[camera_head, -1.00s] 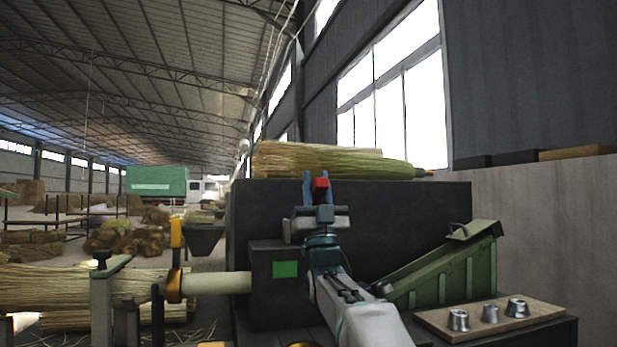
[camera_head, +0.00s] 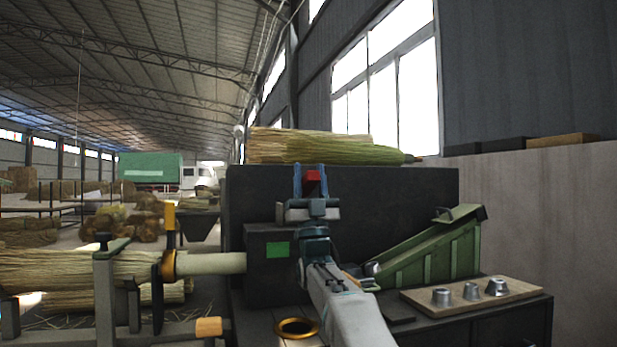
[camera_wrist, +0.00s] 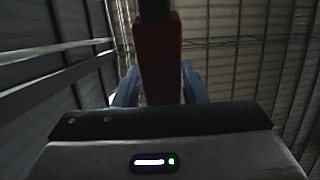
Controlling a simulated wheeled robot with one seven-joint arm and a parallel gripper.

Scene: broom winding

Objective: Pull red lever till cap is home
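The red lever (camera_head: 312,177) stands in front of the dark machine's upper part. My gripper (camera_head: 311,174) points up at it, with one blue finger on each side. In the wrist view the red lever (camera_wrist: 158,62) fills the space between the two fingers (camera_wrist: 158,88), which look closed against its sides. The lever's lower end is hidden behind my gripper. I cannot tell whether another cap sits inside the machine.
The dark machine (camera_head: 400,190) carries a straw bundle (camera_head: 320,148) on top. A green sloped chute (camera_head: 430,255) stands right of my arm. A gold ring (camera_head: 297,328) lies low in front. A pale pole with an orange clamp (camera_head: 168,266) is at the left.

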